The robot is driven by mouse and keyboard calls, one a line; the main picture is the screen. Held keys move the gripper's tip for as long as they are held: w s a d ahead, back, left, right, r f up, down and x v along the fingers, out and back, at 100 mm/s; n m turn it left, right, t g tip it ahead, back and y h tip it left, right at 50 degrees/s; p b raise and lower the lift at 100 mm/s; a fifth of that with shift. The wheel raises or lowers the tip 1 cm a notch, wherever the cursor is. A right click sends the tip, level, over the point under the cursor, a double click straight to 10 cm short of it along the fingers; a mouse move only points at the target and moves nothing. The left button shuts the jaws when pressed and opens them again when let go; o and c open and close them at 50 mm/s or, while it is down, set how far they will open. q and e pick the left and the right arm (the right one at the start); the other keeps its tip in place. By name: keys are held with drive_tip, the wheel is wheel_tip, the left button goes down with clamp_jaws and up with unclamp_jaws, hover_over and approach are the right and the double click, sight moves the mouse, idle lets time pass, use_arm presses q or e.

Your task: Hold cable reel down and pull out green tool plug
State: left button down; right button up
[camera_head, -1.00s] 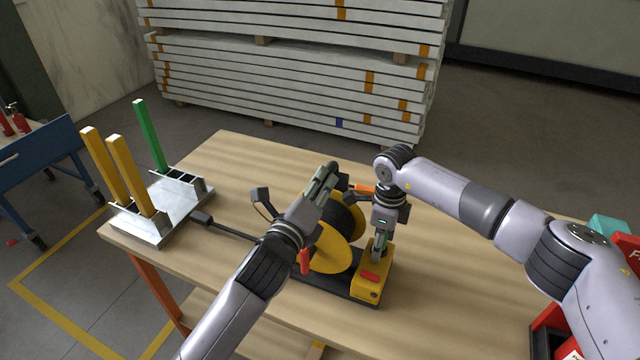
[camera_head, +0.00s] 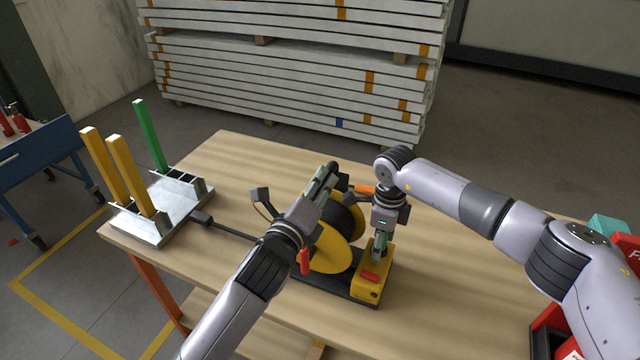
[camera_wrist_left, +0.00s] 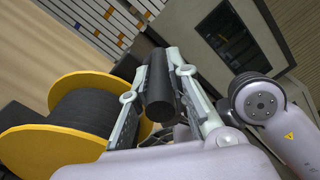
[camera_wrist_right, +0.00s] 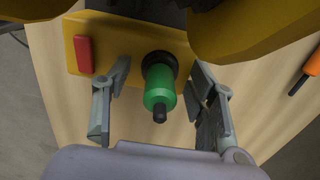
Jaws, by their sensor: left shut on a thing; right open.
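The cable reel (camera_head: 331,252) has yellow flanges and black cable and stands on a black base on the wooden table. My left gripper (camera_head: 331,176) is shut on the reel's black handle bar; in the left wrist view the bar (camera_wrist_left: 161,88) lies between its fingers, beside the reel (camera_wrist_left: 82,115). The green tool plug (camera_wrist_right: 158,88) sits upright in a black socket on the yellow box (camera_wrist_right: 120,42) at the reel's end. My right gripper (camera_wrist_right: 158,108) is open, with one finger on each side of the plug and visible gaps. In the head view the right gripper partly hides the plug (camera_head: 386,246).
A red switch (camera_head: 370,275) is on the yellow box. A metal rack (camera_head: 163,212) with yellow and green posts stands at the left. An orange-handled tool (camera_wrist_right: 298,86) lies beyond the reel. Red containers stand at the right edge. The table's front right is clear.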

clamp_jaws()
idle(0.7)
drive_tip(key=shift+r, duration=3)
